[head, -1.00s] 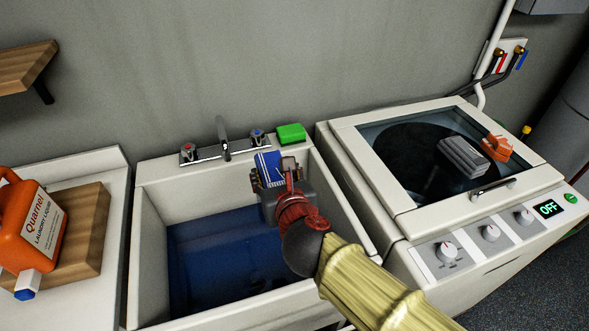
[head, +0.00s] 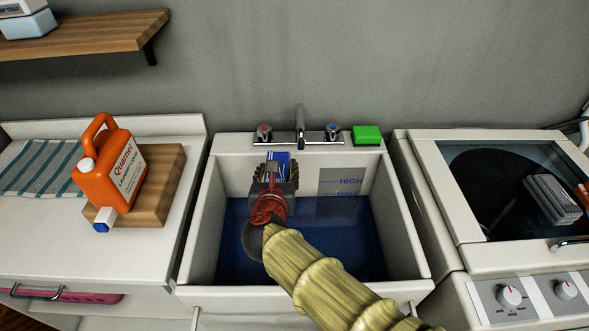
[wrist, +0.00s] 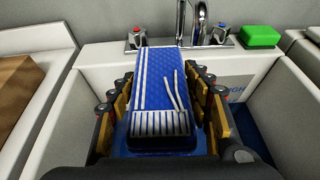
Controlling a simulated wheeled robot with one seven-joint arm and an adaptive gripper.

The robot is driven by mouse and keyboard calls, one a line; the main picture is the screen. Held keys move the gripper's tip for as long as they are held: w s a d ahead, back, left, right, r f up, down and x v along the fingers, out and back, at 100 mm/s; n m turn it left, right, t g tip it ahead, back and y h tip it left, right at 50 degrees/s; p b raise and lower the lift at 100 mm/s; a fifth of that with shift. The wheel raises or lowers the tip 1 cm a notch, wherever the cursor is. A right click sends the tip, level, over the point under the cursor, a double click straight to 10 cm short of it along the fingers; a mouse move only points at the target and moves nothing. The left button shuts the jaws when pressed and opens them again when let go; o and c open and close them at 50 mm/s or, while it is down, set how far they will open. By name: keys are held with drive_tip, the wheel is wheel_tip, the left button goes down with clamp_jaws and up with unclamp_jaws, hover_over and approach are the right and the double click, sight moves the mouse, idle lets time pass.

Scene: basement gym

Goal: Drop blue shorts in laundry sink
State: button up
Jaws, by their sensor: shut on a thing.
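The blue shorts (wrist: 158,85), a folded blue bundle with white stripes and white cords, are between the fingers of my gripper (wrist: 160,120) in the wrist view. In the head view my gripper (head: 274,178) is shut on the shorts (head: 279,161), inside the outline of the laundry sink (head: 196,240), near its back wall and left of its middle. The sink is white, with dark blue water (head: 340,250) in the bottom. The arm hides part of the sink. I cannot tell the exact height of the shorts above the water.
A tap (head: 300,128) with two knobs and a green block (head: 367,135) are on the sink's back ledge. An orange laundry liquid jug (head: 113,165) stands on a wooden board (head: 165,190) at left. A washer with a glass lid (head: 510,170) stands at right.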

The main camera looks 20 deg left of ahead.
drive_tip(key=a+f, duration=0.3)
drive_tip(key=a, duration=0.3)
drive_tip(key=shift+a, duration=0.25)
drive_tip(key=shift+w, duration=0.1)
drive_tip(key=o, duration=1.3)
drive_tip(key=v, duration=1.2)
